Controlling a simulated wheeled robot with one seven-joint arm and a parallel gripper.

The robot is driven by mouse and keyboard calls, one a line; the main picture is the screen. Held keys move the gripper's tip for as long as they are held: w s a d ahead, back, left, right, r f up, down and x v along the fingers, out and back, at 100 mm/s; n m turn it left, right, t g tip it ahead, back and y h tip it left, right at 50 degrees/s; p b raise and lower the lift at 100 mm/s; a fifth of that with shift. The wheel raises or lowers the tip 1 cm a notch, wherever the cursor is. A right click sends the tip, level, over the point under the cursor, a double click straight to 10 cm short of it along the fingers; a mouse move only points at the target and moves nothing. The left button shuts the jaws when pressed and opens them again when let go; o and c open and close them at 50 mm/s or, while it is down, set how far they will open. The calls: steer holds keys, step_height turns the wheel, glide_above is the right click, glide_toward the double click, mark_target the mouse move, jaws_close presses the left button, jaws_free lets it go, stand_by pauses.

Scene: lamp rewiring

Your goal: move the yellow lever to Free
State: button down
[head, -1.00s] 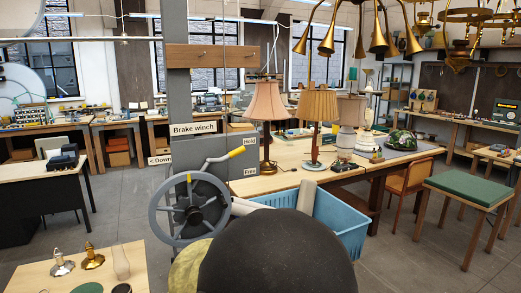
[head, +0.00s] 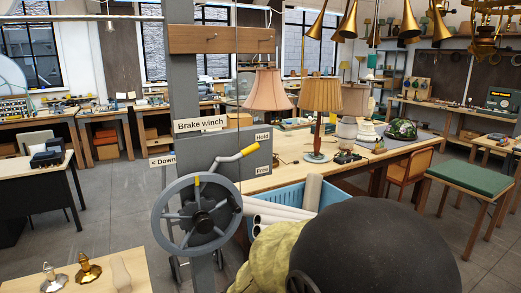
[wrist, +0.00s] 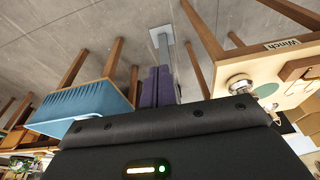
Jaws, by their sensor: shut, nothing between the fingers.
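The yellow-gripped lever (head: 238,155) is on the grey brake winch box (head: 228,148) in the head view. Its bent grey arm rises to the right, and its yellow tip points toward the "Hold" label (head: 262,136). The "Free" label (head: 262,169) is lower on the same box. My gripper (wrist: 158,72) shows in the wrist view as two purple fingers pressed together, empty. It points toward the floor and a grey post. The gripper is hidden in the head view behind a dark rounded part of my arm, so its distance from the lever cannot be told.
A grey spoked handwheel (head: 197,213) stands in front of the winch box. A blue crate (head: 345,190) with rolled tubes (head: 285,212) is to its right, beside a lamp table (head: 265,183). A small wooden table (head: 150,270) is at lower left. Grey floor lies between.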

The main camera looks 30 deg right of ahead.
steer(key=shift+s, duration=0.1)
steer(key=w+d+r+t+h+b, duration=0.1)
steer(key=w+d+r+t, duration=0.4)
steer(key=w, duration=0.5)
steer(key=w+d+r+t+h, duration=0.1)
steer(key=w+d+r+t, duration=0.4)
steer(key=w, duration=0.5)
steer(key=w+d+r+n+t+y, duration=0.1)
steer(key=d+r+n+t, duration=0.1)
steer(key=r, duration=0.4)
steer(key=w+d+r+n+t+y, duration=0.2)
steer(key=d+r+t, duration=0.2)
steer(key=d+r, duration=0.1)
steer(key=w+d+r+n+t+y+b, duration=0.1)
steer(key=w+d+r+n+t+y, duration=0.1)
steer(key=r, duration=0.6)
steer(key=shift+d+t, duration=0.5)
steer(key=shift+d, duration=0.7)
steer(key=shift+w, duration=0.1)
